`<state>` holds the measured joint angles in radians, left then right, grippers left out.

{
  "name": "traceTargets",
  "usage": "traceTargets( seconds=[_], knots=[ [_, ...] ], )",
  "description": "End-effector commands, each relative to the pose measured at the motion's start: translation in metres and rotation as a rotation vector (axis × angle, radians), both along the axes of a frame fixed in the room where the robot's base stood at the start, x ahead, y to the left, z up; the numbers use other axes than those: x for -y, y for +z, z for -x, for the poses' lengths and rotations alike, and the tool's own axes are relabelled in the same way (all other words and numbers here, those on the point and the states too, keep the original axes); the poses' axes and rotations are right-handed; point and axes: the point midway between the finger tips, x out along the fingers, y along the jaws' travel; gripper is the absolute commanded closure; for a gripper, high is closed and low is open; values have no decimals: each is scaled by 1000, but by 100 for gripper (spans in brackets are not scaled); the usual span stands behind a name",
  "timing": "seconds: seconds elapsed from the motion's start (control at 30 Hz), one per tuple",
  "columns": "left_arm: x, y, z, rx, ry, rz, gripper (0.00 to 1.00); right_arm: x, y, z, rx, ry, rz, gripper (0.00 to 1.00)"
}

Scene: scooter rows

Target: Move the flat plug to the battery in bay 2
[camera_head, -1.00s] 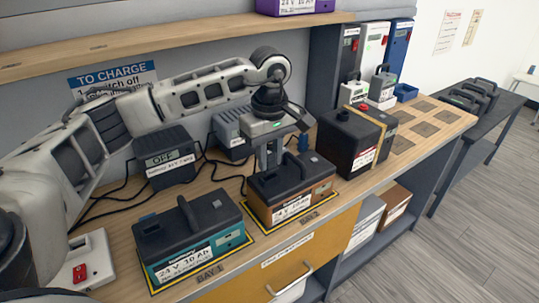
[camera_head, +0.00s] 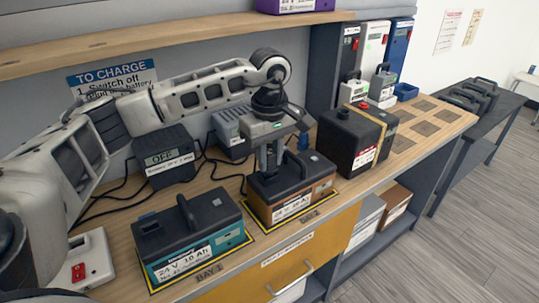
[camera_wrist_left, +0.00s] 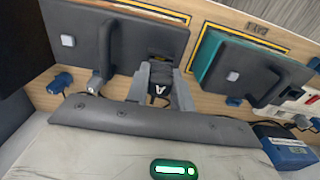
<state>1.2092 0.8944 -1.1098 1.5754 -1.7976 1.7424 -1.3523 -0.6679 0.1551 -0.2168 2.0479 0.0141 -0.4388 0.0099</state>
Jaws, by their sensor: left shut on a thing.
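The bay 2 battery (camera_head: 290,185) is a black-topped orange-brown block inside a yellow outline; it also shows at the upper left of the left wrist view (camera_wrist_left: 75,40). My left gripper (camera_head: 270,162) points down at its back edge. In the left wrist view my left gripper (camera_wrist_left: 160,92) is shut on a small dark plug (camera_wrist_left: 161,76) with a white mark, right against the battery's side. I take this for the flat plug. I cannot tell whether it is seated in a socket. The teal bay 1 battery (camera_head: 190,237) stands to the left. My right gripper is not in view.
A charger (camera_head: 164,157) reading OFF and a grey charger (camera_head: 231,130) stand behind, with black cables on the bench. A large black battery (camera_head: 349,145) stands close right of bay 2. A red switch (camera_head: 79,271) is at front left. A shelf (camera_head: 180,42) runs above.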

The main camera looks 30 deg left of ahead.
Motion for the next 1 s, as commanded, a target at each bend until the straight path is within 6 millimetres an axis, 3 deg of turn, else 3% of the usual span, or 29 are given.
traceTargets(
  seconds=[0.67, 0.7, 0.77, 1.0],
  knots=[
    [0, -15, 0, 0, 0, 0, 100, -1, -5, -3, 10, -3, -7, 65],
    [0, -14, 0, 0, 0, 0, 71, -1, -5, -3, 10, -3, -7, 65],
    [0, -14, 0, 0, 0, 0, 55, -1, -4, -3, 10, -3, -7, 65],
    [0, -14, 0, 0, 0, 0, 51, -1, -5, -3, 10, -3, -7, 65]
  ],
)
